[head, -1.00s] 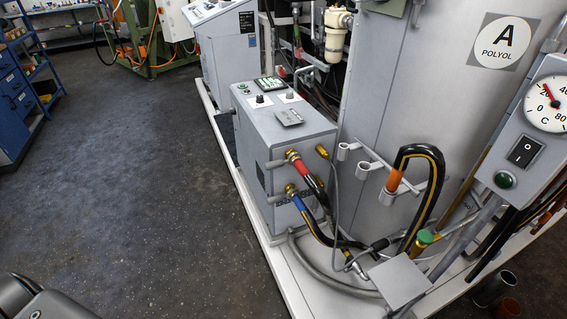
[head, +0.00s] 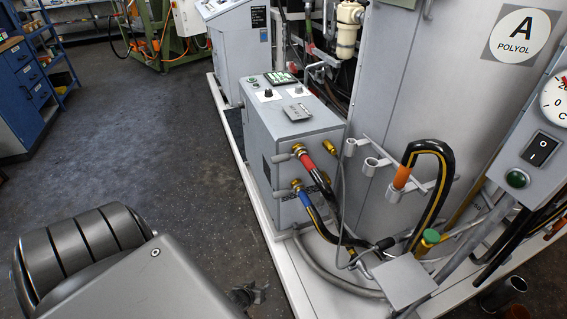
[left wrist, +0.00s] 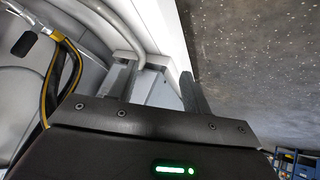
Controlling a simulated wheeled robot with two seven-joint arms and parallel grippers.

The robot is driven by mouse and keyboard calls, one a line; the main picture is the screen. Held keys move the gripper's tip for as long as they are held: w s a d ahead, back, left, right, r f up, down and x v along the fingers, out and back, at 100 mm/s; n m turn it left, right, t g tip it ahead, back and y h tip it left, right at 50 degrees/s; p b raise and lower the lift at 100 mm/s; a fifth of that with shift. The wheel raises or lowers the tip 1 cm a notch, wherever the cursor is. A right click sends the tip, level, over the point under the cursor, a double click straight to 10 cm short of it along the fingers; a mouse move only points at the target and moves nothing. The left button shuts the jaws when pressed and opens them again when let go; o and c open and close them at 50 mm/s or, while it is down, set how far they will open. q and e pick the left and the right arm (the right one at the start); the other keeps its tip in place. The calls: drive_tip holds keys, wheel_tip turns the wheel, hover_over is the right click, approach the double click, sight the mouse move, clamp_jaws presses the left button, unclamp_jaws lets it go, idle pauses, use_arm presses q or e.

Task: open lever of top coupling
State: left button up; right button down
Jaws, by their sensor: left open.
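The top coupling (head: 298,151) is a brass fitting with a red-collared hose on the side of the grey control box (head: 290,125). A grey lever (head: 282,157) sticks out to its left. Below it is a second brass coupling (head: 297,186) with a blue collar and its own grey lever (head: 280,195). My left gripper (head: 250,294) is low at the bottom of the head view, over the floor, left of the white base and well apart from the couplings. Its two fingers stand apart and empty in the left wrist view (left wrist: 160,78). My right gripper is not visible.
The white base frame (head: 262,222) edges the machine. A large drum (head: 430,90) marked A POLYOL stands behind, with a hose holder (head: 372,163) and a looped black hose (head: 447,175). The dark floor (head: 150,160) at left is clear. A blue cabinet (head: 25,90) stands far left.

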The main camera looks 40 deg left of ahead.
use_arm(q)
drive_tip(key=w+a+r+n+t+y, duration=0.1)
drive_tip(key=w+a+r+n+t, duration=0.2)
drive_tip(key=w+r, duration=0.4)
drive_tip(key=w+a+r+n+t+y, duration=0.1)
drive_tip(key=w+a+r+n+t, duration=0.2)
drive_tip(key=w+r, duration=0.4)
drive_tip(key=n+t+y+b, duration=0.2)
drive_tip(key=n+t, duration=0.2)
drive_tip(key=n, duration=0.3)
approach(279, 162)
drive_tip(key=p+x, duration=0.1)
drive_tip(key=x, duration=1)
drive_tip(key=shift+w+a, duration=0.2)
drive_tip(key=shift+w, duration=0.15)
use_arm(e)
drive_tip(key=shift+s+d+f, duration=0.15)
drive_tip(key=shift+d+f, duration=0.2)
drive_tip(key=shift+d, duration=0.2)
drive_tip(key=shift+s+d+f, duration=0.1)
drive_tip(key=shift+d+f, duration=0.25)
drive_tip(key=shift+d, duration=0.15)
use_arm(q)
drive_tip(key=shift+c, duration=0.4)
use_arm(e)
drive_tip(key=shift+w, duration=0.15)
use_arm(q)
clamp_jaws()
